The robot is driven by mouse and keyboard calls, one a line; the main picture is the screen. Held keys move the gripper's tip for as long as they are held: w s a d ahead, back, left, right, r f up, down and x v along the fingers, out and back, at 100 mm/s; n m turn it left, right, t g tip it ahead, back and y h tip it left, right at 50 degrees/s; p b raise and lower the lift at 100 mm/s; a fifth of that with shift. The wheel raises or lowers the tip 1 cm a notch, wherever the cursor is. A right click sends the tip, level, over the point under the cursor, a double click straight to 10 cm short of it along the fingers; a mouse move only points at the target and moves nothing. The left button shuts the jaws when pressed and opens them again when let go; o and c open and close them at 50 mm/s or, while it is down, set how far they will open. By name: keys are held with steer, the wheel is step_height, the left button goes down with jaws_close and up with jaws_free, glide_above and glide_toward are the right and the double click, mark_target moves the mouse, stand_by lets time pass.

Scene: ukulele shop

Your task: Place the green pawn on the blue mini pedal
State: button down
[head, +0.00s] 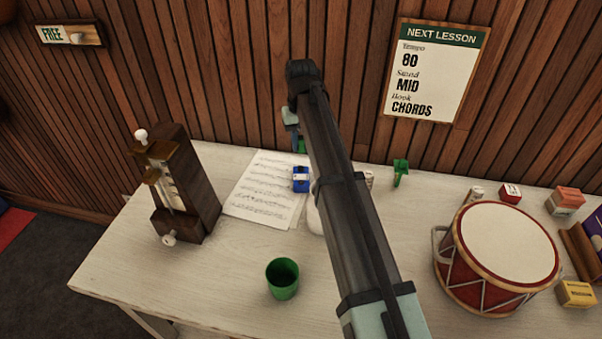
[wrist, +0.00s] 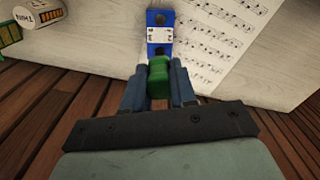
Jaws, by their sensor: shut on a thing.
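The green pawn (wrist: 158,80) is held between the two fingers of my gripper (wrist: 158,88), which is shut on it in the wrist view. In the head view only a bit of the pawn (head: 301,146) shows beside my arm, under my gripper (head: 298,143). The blue mini pedal (head: 300,180) lies by the right edge of the sheet music. In the wrist view the pedal (wrist: 157,20), blue with a white panel, is just past the pawn. The gap between pawn and pedal is hard to judge.
Sheet music (head: 262,190) lies on the pale table (head: 225,285). A wooden metronome (head: 185,185) stands left, a green cup (head: 283,279) in front, and a drum (head: 505,250) right. A green item (head: 400,171) stands near the wall. My arm hides part of the table's middle.

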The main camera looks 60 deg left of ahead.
mark_target(301, 175)
steer(key=m, duration=0.4)
steer(key=shift+m, duration=0.4)
steer(key=shift+f, duration=5)
steer(key=shift+f, duration=0.1)
steer(key=c, duration=0.9)
jaws_free()
step_height(301, 175, up, 12)
steer(key=shift+r, duration=0.15)
